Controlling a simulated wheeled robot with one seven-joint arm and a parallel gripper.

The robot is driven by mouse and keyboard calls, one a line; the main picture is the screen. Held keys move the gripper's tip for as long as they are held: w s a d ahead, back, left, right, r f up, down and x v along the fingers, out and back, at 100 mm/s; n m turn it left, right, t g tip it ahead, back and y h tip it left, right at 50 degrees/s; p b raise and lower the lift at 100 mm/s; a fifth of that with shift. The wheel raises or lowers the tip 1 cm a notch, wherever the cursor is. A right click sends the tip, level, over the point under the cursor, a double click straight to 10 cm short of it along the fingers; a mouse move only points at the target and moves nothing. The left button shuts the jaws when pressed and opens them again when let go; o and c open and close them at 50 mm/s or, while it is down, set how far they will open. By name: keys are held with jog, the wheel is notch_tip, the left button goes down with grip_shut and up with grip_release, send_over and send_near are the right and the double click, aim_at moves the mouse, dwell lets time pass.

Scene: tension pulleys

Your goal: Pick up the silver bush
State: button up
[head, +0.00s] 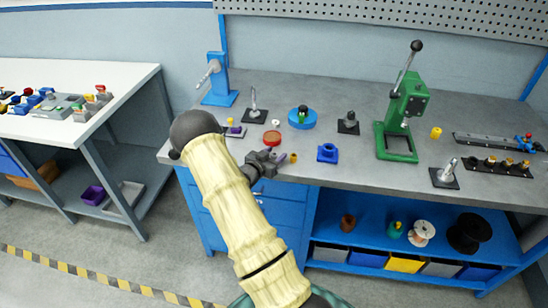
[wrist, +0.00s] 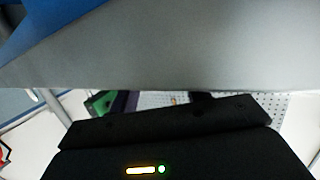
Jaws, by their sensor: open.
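No single part can be told for certain as the silver bush. A silver upright part (head: 448,170) stands on a small dark plate at the bench's right front. Another silver part (head: 254,106) stands on a dark plate at the back left. My gripper (head: 276,160) is open above the front edge of the bench, left of the blue block and well left of the right silver part. Small purple and pink bits show at its fingertips; I cannot tell whether they belong to it.
The grey bench (head: 340,165) also holds a blue block (head: 327,153), a red disc (head: 271,138), a blue round base (head: 302,118) and a tall green press (head: 397,138). A dark rail (head: 490,142) and a row of brass-topped parts (head: 497,167) lie at the right.

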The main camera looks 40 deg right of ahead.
aim_at(274, 154)
jog(key=shift+c, duration=0.5)
grip_shut()
notch_tip(274, 154, up, 10)
jog(key=shift+r+b, duration=0.1)
jog(key=shift+b, duration=0.55)
